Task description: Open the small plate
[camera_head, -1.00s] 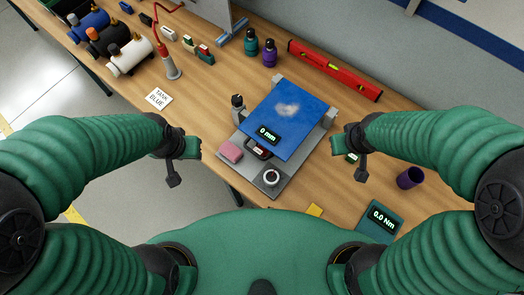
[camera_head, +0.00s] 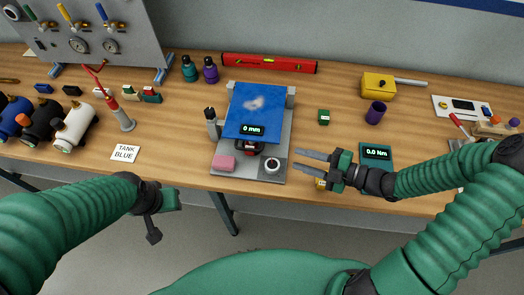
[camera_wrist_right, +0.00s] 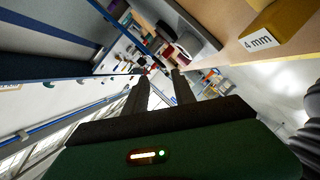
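The blue plate (camera_head: 255,108), with a pale worn patch, lies on a grey fixture (camera_head: 232,177) at the middle of the table in the head view. A "0 mm" display (camera_head: 252,129) sits at its front edge, with a dark handle-like part just below. My right gripper (camera_head: 297,158) is open and empty, its two fingers pointing left at the fixture's front right. It looks apart from the plate. The right wrist view shows the parted fingers (camera_wrist_right: 160,88). My left gripper (camera_head: 165,200) is in front of the table at left; its fingers cannot be made out.
A pink block (camera_head: 224,162) and round dial (camera_head: 272,165) sit on the fixture's front. A yellow "4 mm" block (camera_wrist_right: 270,35) is near my right gripper. A torque display (camera_head: 376,152), green block (camera_head: 324,117) and purple cup (camera_head: 376,112) stand to the right. A red level (camera_head: 270,64) lies behind.

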